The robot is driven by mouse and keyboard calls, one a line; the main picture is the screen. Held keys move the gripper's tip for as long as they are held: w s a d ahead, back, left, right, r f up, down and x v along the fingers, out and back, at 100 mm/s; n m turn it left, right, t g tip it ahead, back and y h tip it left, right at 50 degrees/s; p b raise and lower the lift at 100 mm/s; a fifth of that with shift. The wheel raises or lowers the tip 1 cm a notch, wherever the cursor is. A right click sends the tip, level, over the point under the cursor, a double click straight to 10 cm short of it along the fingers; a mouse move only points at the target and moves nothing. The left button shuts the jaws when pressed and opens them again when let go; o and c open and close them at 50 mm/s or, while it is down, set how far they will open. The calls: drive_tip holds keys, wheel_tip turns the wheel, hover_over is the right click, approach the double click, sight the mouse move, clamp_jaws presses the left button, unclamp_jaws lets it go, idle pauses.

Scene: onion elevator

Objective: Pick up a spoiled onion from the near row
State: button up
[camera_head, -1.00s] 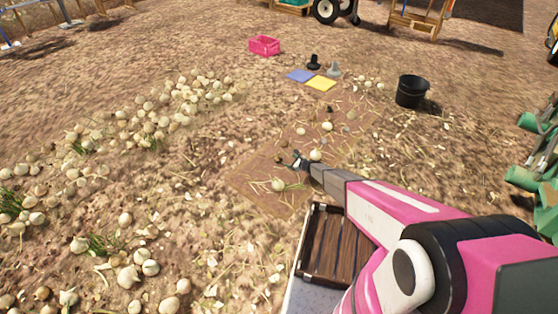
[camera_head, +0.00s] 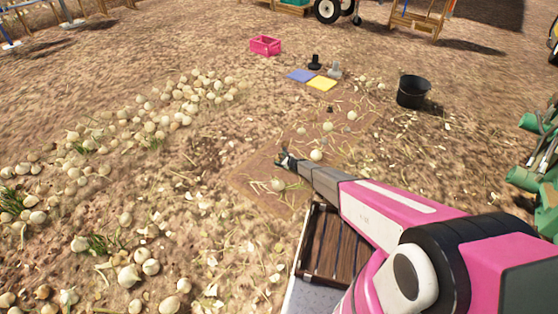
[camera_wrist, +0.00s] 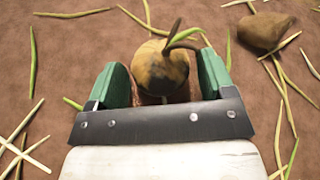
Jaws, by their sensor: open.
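A spoiled onion, brown-yellow with dark patches and a bent green-brown stem (camera_wrist: 161,66), sits on the brown ground in the wrist view. My gripper (camera_wrist: 164,80) is open, with one green finger on each side of the onion. I cannot tell whether the fingers touch it. The onion's lower part is hidden by the gripper's dark plate. In the head view my gripper (camera_head: 285,161) is low over the brown mat (camera_head: 250,178), and it hides the onion there.
Pale onions (camera_head: 316,155) and (camera_head: 278,185) lie on the mat close to my gripper. A brown clod-like lump (camera_wrist: 265,32) lies at upper right in the wrist view. A slatted wooden crate (camera_head: 318,250) stands near my arm. A black bucket (camera_head: 412,92) stands at the back right.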

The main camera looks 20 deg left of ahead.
drive_tip(key=shift+w+a+f, duration=0.15)
drive_tip(key=shift+w+a, duration=0.05)
drive_tip(key=shift+a, duration=0.1)
drive_tip(key=c, duration=0.7)
drive_tip(key=shift+r, duration=0.2)
